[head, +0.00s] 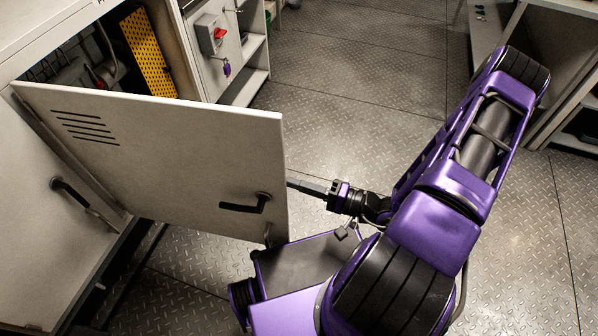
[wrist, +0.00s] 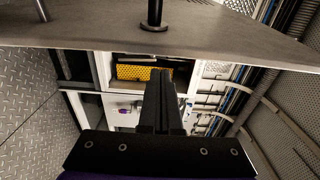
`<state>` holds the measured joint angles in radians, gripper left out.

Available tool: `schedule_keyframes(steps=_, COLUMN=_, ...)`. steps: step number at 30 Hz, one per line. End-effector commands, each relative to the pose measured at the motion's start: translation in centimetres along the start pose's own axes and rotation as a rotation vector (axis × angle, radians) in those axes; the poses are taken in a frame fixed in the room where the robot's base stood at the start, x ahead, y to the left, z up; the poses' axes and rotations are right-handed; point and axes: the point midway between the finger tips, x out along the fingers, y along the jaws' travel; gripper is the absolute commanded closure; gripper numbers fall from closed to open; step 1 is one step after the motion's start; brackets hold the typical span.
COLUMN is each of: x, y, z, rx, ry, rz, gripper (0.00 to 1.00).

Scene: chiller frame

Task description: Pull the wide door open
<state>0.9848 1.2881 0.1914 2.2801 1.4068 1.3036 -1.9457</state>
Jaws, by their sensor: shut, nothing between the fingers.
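The wide door (head: 170,150) is a pale panel with dark vent slots and a black handle (head: 245,205). It stands swung out from the cabinet at the left, with a gap behind its top edge. In the wrist view the door (wrist: 215,35) spans the top, its handle (wrist: 153,14) near the middle. My gripper (head: 292,184) is shut and empty at the door's free right edge, clear of the handle. Its tips seem to reach just behind that edge; contact cannot be told. The closed fingers show in the wrist view (wrist: 160,74).
A second, closed door with a black handle (head: 75,198) is at the left. Open plated floor (head: 340,90) lies beyond. Shelving stands at the right.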

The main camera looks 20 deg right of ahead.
Motion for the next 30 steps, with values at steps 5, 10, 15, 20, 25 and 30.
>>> schedule_keyframes(steps=5, x=0.0, y=0.0, z=0.0, rx=-0.001, ry=0.0, rz=0.0, gripper=1.0)
schedule_keyframes(steps=10, x=0.0, y=0.0, z=0.0, rx=-0.001, ry=0.0, rz=0.0, gripper=1.0)
schedule_keyframes(steps=15, x=-0.1, y=0.0, z=-0.1, rx=-0.001, ry=0.0, rz=0.001, gripper=1.0)
schedule_keyframes(steps=20, x=-1.7, y=0.0, z=-0.2, rx=-0.003, ry=0.003, rz=0.003, gripper=1.0)
schedule_keyframes(steps=25, x=-5.4, y=0.1, z=-0.2, rx=-0.003, ry=0.005, rz=0.004, gripper=1.0)
schedule_keyframes(steps=30, x=-9.7, y=0.0, z=-0.2, rx=-0.004, ry=0.005, rz=0.003, gripper=1.0)
